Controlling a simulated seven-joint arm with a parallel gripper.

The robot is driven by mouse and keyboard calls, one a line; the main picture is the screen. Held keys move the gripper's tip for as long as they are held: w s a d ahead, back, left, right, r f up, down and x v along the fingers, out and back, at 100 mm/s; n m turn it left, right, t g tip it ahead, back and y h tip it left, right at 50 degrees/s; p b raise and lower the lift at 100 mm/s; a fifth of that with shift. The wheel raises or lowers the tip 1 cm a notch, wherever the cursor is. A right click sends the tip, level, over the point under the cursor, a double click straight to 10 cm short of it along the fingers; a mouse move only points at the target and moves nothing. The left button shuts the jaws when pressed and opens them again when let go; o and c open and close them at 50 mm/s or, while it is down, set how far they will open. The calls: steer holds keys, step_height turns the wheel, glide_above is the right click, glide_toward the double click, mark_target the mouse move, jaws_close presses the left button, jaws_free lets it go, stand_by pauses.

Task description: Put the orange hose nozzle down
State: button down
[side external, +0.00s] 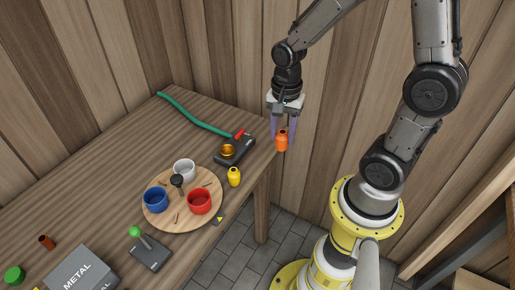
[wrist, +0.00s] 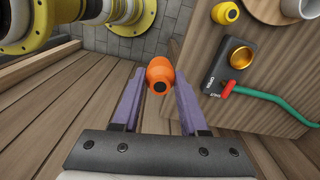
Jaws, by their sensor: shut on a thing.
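The orange hose nozzle (side external: 282,142) is held between the purple fingers of my gripper (side external: 283,128). It hangs near the right end of the wooden workbench (side external: 130,135), above the bench's surface level as far as I can tell. In the wrist view the nozzle (wrist: 160,75) sits between the fingertips of my gripper (wrist: 160,85), with its dark round opening facing the camera. In that view it appears over the gap beside the bench edge, with floor tiles and wall planks behind it.
A black box with a brass ring (side external: 228,150) and red-tipped green hose (side external: 195,122) lies near the bench's end. A yellow nozzle (side external: 234,177) stands beside a round board (side external: 160,218) with blue, white and red cups. A metal box (side external: 80,270) stands front left. Bare bench lies at the back left.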

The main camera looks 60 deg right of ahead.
steer(key=w+f, duration=0.2)
steer(key=w+d+f, duration=0.1)
steer(key=w+f, duration=0.1)
steer(key=w, duration=0.1)
steer(key=w+f, duration=0.3)
steer(key=shift+d+f, duration=0.1)
steer(key=shift+d, duration=0.15)
steer(key=shift+w+f, duration=0.15)
steer(key=shift+f, duration=1.55)
steer(key=shift+f, duration=0.1)
steer(key=c, duration=0.7)
jaws_free()
